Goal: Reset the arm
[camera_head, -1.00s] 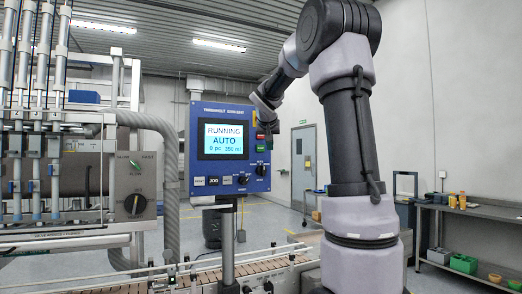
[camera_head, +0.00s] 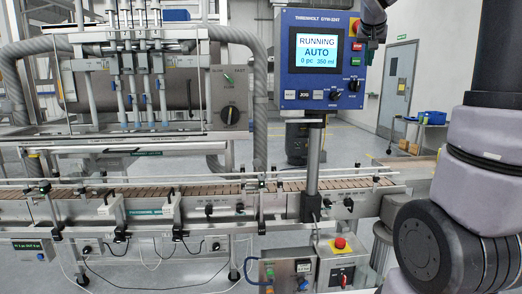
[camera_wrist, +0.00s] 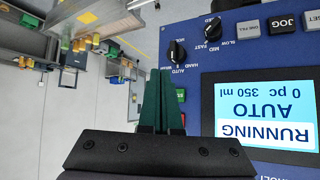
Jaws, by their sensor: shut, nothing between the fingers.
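My gripper (camera_wrist: 161,103) shows in the wrist view as two dark green fingers pressed together, with nothing between them. It is in front of the right part of the blue control panel (camera_wrist: 242,58), which appears upside down there. The gap between fingers and panel is hard to judge. In the head view the panel (camera_head: 288,75) stands on a post, and its screen (camera_head: 316,50) reads RUNNING, AUTO, 0 pc, 350 ml. Part of my arm crosses the panel's upper right corner, and my large arm links fill the right side. The fingers cannot be made out there.
A conveyor (camera_head: 150,195) runs across the front, below the filler nozzles (camera_head: 135,85). A lower box with a red emergency button (camera_head: 340,242) stands below the panel post. A grey door (camera_head: 397,85) and a cart (camera_head: 420,125) are behind. Open floor lies beyond the conveyor.

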